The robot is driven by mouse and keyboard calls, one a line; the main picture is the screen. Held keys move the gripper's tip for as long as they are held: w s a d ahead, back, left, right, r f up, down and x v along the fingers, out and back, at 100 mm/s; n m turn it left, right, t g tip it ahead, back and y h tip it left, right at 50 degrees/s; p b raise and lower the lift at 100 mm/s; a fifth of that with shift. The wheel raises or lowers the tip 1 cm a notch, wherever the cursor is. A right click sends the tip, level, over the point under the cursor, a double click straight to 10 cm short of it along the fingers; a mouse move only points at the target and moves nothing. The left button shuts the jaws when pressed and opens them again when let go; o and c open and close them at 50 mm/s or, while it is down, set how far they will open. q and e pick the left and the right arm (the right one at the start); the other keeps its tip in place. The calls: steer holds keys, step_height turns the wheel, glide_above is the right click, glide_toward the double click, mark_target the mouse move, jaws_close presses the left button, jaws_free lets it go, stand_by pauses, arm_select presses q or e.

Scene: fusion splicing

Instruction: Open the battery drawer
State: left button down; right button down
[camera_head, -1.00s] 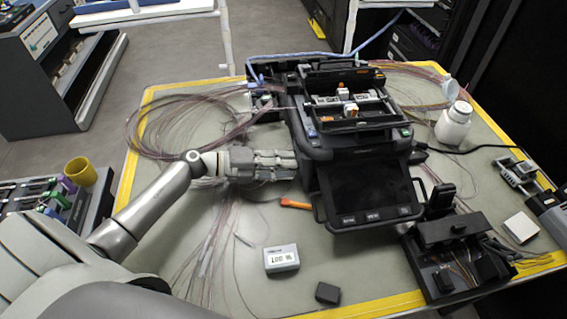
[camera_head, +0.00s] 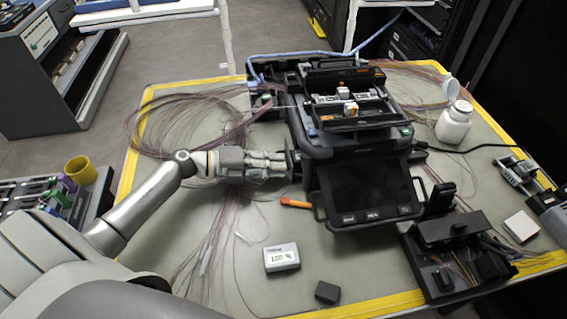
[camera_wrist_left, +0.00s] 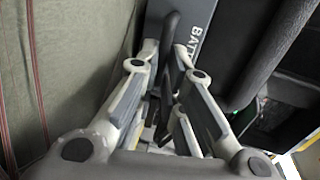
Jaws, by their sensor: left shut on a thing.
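The black fusion splicer (camera_head: 365,135) stands on the bench with its screen tilted toward me. My left gripper (camera_head: 284,165) is at its left side, by the dark front of the battery drawer (camera_head: 293,158), which stands a little out from the body. In the left wrist view, the grey drawer face (camera_wrist_left: 203,14) carries lettering beginning "BATT". A dark upright handle (camera_wrist_left: 169,35) runs between the fingers of my left gripper (camera_wrist_left: 166,58), which is shut on it. The fingers hide part of the handle.
An orange pen-like tool (camera_head: 296,203) lies just in front of the gripper. A white display box (camera_head: 281,258) and a small black block (camera_head: 327,292) lie nearer. Coiled fibres (camera_head: 165,125) spread on the left. A white bottle (camera_head: 453,123) stands right of the splicer.

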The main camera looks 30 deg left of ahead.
arm_select(q)
steer(key=s+a, duration=0.4)
steer(key=a, duration=0.1)
steer(key=shift+s+a+f, duration=0.15)
steer(key=shift+a+f, duration=0.05)
steer(key=shift+f, duration=0.05)
steer(key=c, duration=1.6)
jaws_free()
steer(key=shift+r, duration=0.1)
steer(key=v, duration=1.2)
